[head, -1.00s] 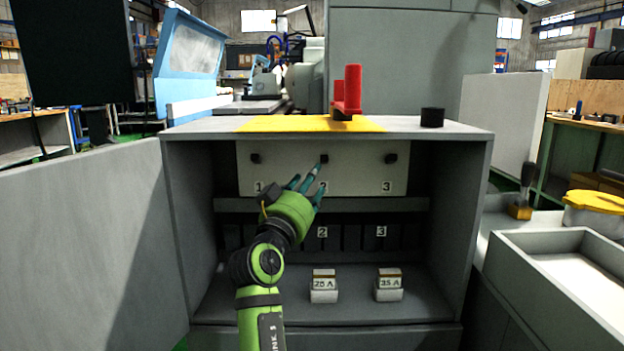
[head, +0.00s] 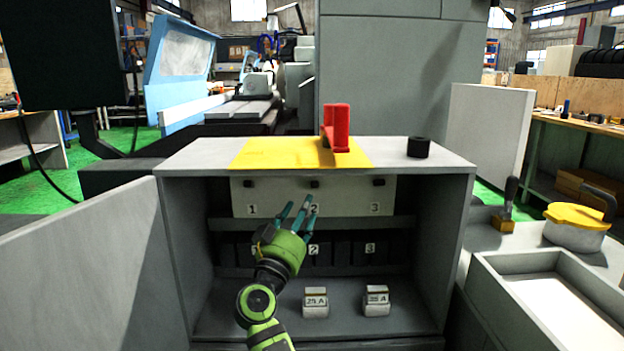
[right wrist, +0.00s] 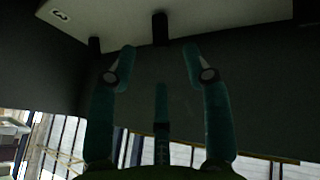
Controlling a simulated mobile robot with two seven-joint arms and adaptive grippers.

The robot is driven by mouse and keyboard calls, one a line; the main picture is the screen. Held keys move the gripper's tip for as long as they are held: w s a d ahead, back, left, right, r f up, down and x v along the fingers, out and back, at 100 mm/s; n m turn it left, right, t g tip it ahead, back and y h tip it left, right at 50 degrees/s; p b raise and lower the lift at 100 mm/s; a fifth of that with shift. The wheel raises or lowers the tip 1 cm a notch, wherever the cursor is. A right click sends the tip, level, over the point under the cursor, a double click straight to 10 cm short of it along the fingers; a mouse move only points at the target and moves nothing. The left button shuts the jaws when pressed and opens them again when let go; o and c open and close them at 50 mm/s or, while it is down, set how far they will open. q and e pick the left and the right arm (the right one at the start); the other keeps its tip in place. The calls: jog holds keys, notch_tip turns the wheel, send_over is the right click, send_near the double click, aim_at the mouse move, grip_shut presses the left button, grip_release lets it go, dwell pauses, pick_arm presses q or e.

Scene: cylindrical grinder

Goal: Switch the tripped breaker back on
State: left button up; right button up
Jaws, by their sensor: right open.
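A pale panel (head: 345,202) at the back of the open grey cabinet carries three dark breaker switches over labels 1, 2 and 3. Switch 2 (head: 315,184) is in the middle, and switch 3 (head: 379,183) is at the right. I cannot tell from these views which one is tripped. My right gripper (head: 298,211) is open and empty, its teal fingers pointing up in front of the panel between labels 1 and 2. In the dim right wrist view a dark switch (right wrist: 160,28) stands beyond the spread fingers, apart from them. My left gripper is not in view.
The cabinet top holds a red handle (head: 341,128) on a yellow plate (head: 260,153) and a black knob (head: 418,147). Two labelled fuse blocks (head: 316,303) (head: 376,300) stand on the cabinet floor. A grey door (head: 80,270) is at left, a tray (head: 545,290) at right.

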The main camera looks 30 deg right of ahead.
aim_at(312, 187)
jog(key=shift+p+x, duration=0.45)
jog(key=shift+x, duration=3.15)
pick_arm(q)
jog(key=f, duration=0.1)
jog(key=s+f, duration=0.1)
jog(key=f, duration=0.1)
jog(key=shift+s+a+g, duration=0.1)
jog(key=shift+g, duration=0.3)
